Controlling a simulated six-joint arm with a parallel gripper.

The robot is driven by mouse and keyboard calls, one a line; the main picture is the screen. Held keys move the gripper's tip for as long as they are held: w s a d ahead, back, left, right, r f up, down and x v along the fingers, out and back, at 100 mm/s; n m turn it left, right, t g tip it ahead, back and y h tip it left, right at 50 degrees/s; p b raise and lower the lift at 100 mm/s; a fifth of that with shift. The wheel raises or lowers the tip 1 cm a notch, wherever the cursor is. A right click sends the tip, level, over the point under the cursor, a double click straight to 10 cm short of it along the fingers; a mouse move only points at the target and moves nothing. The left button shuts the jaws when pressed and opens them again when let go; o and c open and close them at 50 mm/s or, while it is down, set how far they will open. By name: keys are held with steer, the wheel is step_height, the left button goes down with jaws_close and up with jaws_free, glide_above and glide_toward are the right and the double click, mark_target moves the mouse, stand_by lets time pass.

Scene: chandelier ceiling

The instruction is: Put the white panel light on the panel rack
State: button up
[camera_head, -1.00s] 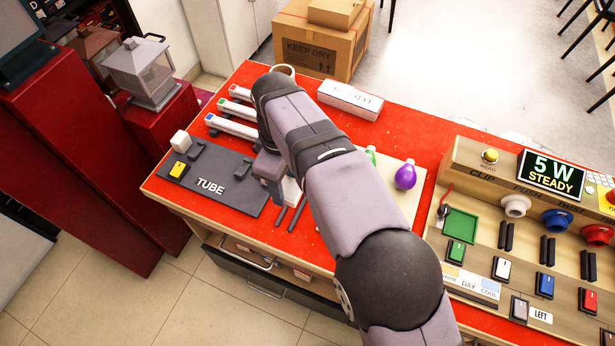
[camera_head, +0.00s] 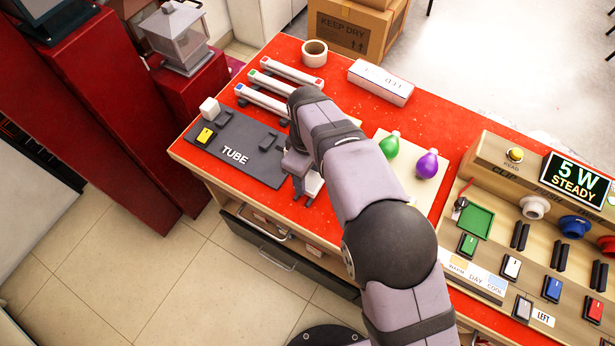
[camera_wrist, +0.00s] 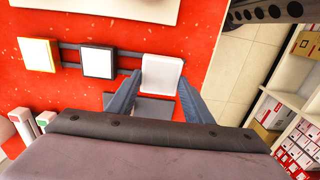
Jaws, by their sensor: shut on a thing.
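My gripper (camera_wrist: 160,97) is shut on the white panel light (camera_wrist: 162,75), a square white plate with a pale rim, held between its two fingers. In the head view the gripper (camera_head: 299,184) is near the table's front edge, with a white piece of the panel (camera_head: 314,184) showing beside it. The panel rack (camera_wrist: 69,56) looks like two dark parallel rails on the red table. The held panel covers the rails' end in the wrist view; I cannot tell whether it touches them. A yellow-framed panel (camera_wrist: 38,54) and a black-framed panel (camera_wrist: 98,62) sit across the rails.
A dark TUBE board (camera_head: 235,172) lies left of my gripper, with several tubes (camera_head: 265,101) behind it. Green (camera_head: 389,147) and purple (camera_head: 427,164) bulbs stand right of my arm. A console (camera_head: 520,210) fills the right side. An open drawer (camera_head: 290,255) juts out below the front edge.

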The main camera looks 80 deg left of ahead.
mark_target(307, 179)
steer(key=shift+f+p, duration=0.3)
steer(key=shift+f, duration=0.95)
steer(key=shift+f, duration=0.15)
steer(key=o, duration=1)
steer(key=shift+o, duration=0.2)
step_height(307, 179, up, 12)
steer(key=b, duration=0.3)
